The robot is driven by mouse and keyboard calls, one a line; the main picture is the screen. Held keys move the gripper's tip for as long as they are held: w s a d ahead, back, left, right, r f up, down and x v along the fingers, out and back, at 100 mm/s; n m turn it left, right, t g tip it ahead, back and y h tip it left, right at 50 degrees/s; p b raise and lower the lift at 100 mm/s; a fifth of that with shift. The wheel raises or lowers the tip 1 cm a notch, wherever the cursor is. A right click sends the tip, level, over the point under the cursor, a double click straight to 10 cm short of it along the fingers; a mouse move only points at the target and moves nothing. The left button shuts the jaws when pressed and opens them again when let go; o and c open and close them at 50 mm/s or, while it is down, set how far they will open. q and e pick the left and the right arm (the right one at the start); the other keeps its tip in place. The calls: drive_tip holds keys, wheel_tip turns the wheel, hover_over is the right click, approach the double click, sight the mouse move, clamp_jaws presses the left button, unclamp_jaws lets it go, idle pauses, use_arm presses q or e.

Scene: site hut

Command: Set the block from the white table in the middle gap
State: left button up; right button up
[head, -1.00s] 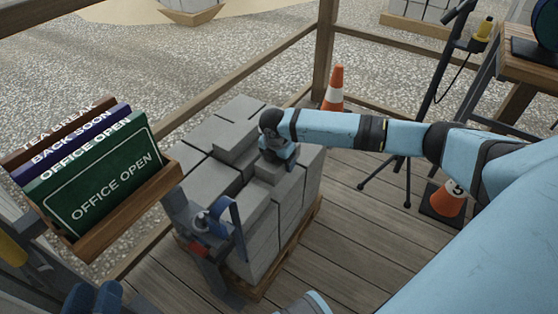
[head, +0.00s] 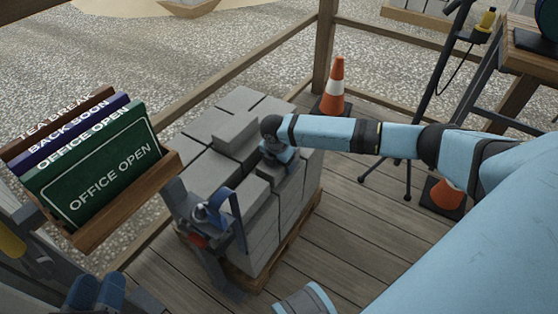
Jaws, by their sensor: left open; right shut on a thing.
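My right gripper (head: 277,155) points down over the stack of grey blocks (head: 192,170) on the pallet. It is shut on a grey block (head: 274,170), partly hidden by my wrist and fingers. The held block is low among the top blocks, toward the right side of the stack. The pictures do not show clearly whether it touches its neighbours or how deep it sits. The middle gap is hidden or hard to make out under my arm. The white table is not in view.
One block (head: 236,134) stands higher on the stack beside my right gripper. A sign rack (head: 120,212) stands left, a cone (head: 337,82) behind. Open deck (head: 350,225) lies to the right.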

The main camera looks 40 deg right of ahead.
drive_tip(key=o, duration=1.7)
drive_tip(key=shift+r, duration=0.1)
use_arm(q)
wheel_tip(320, 180, up, 8)
drive_tip(key=t+p, duration=0.3)
drive_tip(key=p, duration=0.3)
drive_tip(key=shift+s+a+r+n+t, duration=0.25)
drive_tip(key=shift+a+n+t, duration=0.05)
drive_tip(key=shift+a, duration=0.15)
use_arm(e)
wheel_tip(320, 180, up, 14)
drive_tip(key=a, duration=0.2)
drive_tip(key=shift+s+f, duration=0.2)
drive_tip(key=shift+s, duration=0.2)
